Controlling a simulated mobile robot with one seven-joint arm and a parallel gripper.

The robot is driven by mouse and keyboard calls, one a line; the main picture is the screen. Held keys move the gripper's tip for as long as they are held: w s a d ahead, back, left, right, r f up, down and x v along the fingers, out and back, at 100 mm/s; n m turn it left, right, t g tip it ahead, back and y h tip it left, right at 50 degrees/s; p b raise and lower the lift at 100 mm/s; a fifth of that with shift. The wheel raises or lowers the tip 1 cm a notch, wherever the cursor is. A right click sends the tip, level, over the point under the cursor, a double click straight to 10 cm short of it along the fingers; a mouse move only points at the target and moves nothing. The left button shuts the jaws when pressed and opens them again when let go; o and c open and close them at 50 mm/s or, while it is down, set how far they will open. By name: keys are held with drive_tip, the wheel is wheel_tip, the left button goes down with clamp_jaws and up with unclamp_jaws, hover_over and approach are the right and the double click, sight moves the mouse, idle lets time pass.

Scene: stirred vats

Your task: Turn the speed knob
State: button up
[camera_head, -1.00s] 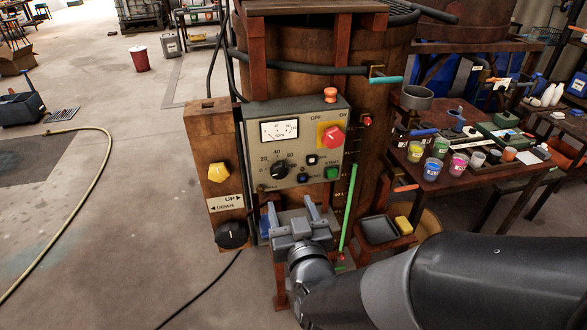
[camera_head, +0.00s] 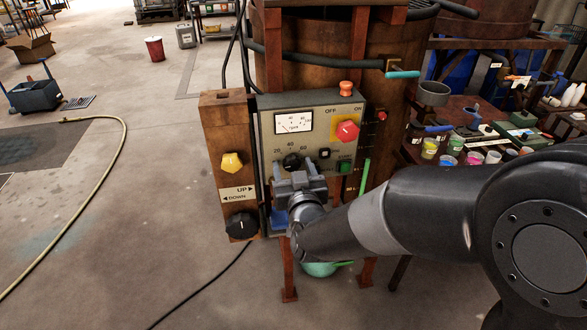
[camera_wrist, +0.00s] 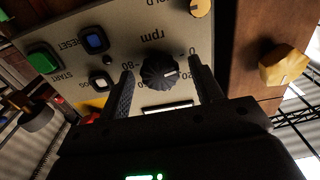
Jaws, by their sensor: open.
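The speed knob (camera_head: 291,161) is black and round, with a number scale around it, on the grey control panel (camera_head: 266,150). My gripper (camera_head: 297,178) is open in front of the panel, just below the knob in the head view. In the wrist view its two fingers stand on either side of the knob, with a visible gap on each side. Whether the fingertips reach the knob's depth is unclear. My gripper hides the panel's lower part in the head view.
A yellow knob (camera_head: 231,162) and a black knob (camera_head: 241,226) sit on the post at left.

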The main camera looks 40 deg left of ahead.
drive_tip(key=c, duration=1)
drive_tip(key=m, duration=0.5)
drive_tip(key=shift+m, duration=2.4)
drive_tip(key=o, duration=1)
